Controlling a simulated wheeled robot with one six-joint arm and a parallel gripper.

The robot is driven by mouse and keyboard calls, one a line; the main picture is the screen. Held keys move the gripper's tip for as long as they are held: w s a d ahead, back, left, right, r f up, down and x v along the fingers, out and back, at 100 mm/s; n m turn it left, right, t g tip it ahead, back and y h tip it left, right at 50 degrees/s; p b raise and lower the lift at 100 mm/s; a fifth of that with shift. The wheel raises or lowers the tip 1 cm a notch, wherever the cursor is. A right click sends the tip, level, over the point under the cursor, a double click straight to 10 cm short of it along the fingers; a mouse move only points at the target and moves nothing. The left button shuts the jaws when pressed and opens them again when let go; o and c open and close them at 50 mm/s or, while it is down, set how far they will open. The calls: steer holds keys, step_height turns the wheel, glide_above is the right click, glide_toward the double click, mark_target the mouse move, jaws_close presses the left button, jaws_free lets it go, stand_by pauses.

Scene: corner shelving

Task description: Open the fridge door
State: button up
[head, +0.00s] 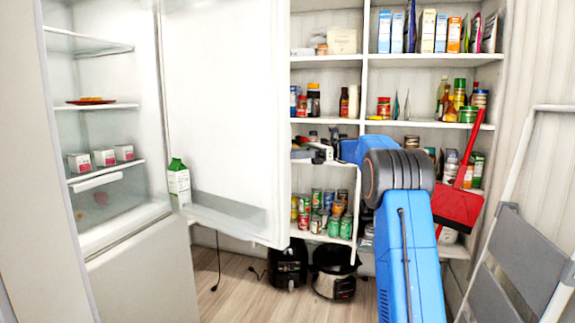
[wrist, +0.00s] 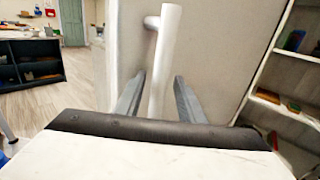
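The fridge door (head: 225,90) stands wide open in the head view, its white inner face towards me. The open fridge interior (head: 100,135) shows at the left, with shelves holding several small cartons and a plate. In the wrist view, the white bar handle (wrist: 164,40) stands out from the door's outer face (wrist: 215,55). My gripper (wrist: 159,74) has one finger on each side of the handle, with the fingers apart. A gap shows at the left finger; contact at the right finger is unclear. The handle is hidden behind the door in the head view.
Corner shelves (head: 330,62) with jars, cans and boxes stand behind the door and my blue arm. A green-and-white carton (head: 178,180) is by the door's hinge side. A stepladder (head: 520,235) and red dustpan (head: 458,208) are at the right. Black appliances (head: 288,265) sit on the floor.

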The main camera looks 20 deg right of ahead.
steer(key=shift+w+a+r, duration=0.1)
steer(key=shift+r, duration=3.1)
steer(key=shift+w, duration=0.1)
